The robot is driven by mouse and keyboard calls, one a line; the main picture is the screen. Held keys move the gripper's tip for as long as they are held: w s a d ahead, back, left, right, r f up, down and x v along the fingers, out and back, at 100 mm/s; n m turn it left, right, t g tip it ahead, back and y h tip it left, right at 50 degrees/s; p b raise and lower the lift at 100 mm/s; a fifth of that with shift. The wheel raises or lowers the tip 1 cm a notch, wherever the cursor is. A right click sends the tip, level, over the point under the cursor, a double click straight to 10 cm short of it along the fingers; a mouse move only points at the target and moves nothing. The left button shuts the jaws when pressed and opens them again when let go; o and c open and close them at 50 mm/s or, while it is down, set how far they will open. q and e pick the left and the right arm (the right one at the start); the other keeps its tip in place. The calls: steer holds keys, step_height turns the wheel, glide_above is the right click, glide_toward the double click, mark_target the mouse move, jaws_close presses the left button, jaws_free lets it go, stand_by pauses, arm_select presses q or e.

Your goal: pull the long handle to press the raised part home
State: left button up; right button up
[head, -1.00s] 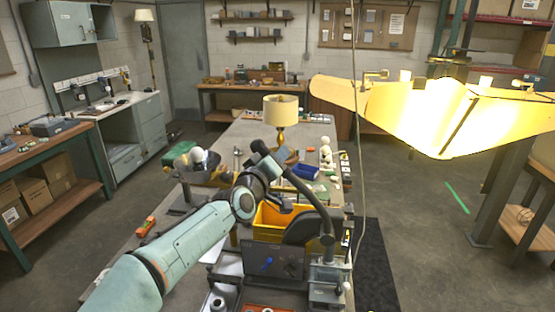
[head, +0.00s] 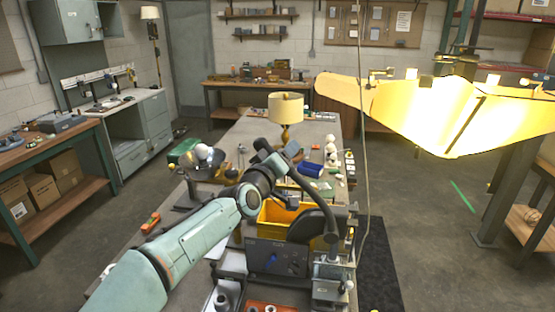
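A grey press (head: 332,280) stands at the near right corner of the long table. A long dark curved bar (head: 318,200), which looks like its handle, rises from it and leans up and left. My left arm crosses from the lower left, and its dark end, with my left gripper (head: 272,163), is by the upper end of that bar. The fingers are too small and dark to tell whether they are open or touch the bar. The raised part cannot be made out at the press. My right gripper is not in view.
A yellow bin (head: 272,217) and a dark box with a blue knob (head: 275,258) stand just left of the press. A lit lamp (head: 286,108) stands farther back. A large glowing yellow shade (head: 440,110) and a hanging cord (head: 362,150) are at right.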

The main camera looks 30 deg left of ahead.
arm_select(q)
steer(key=s+b, duration=0.1)
steer(key=s, duration=1.2)
steer(key=shift+s+d, duration=0.15)
steer(key=shift+s, duration=0.05)
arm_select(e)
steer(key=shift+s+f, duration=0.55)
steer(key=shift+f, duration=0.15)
arm_select(q)
steer(key=shift+f, duration=0.1)
